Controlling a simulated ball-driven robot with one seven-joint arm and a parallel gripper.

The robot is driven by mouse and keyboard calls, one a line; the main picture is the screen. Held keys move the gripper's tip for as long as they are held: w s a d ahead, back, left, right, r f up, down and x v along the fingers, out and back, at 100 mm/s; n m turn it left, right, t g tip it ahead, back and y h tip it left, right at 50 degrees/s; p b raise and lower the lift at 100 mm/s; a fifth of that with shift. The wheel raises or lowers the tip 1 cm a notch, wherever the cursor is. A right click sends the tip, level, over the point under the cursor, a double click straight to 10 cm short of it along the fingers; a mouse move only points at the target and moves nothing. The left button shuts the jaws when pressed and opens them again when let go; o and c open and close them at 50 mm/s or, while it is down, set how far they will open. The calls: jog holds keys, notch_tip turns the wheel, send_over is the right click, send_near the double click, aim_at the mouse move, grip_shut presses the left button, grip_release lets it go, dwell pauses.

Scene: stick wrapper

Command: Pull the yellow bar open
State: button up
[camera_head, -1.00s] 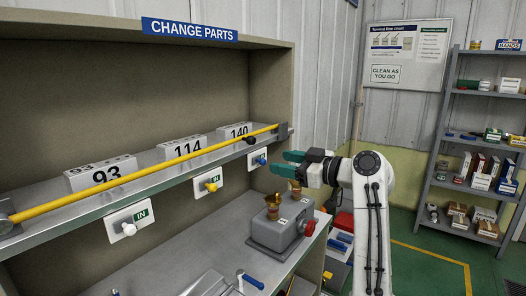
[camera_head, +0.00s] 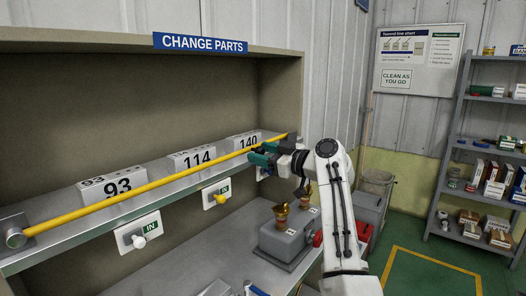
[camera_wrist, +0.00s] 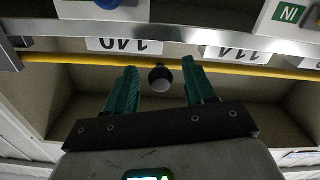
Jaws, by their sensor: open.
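In the wrist view the yellow bar (camera_wrist: 235,68) passes beyond my fingertips. A round black knob (camera_wrist: 160,75) shows on the bar between my two green fingers, which stand apart on either side of it. My gripper (camera_head: 262,153) is open at the right part of the bar; in the wrist view my gripper (camera_wrist: 160,70) does not grip the knob. The knob is hidden behind my gripper in the head view.
Number blocks 93 (camera_head: 118,184), 114 (camera_head: 192,160) and 140 (camera_head: 243,141) stand on the shelf (camera_head: 75,242) behind the bar. White switch plates (camera_head: 138,233) hang below its edge. A grey machine (camera_head: 290,238) with brass cups sits on the lower counter. Open floor lies right.

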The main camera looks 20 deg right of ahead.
jog(key=shift+w+a, duration=0.1)
grip_shut()
dwell(0.6)
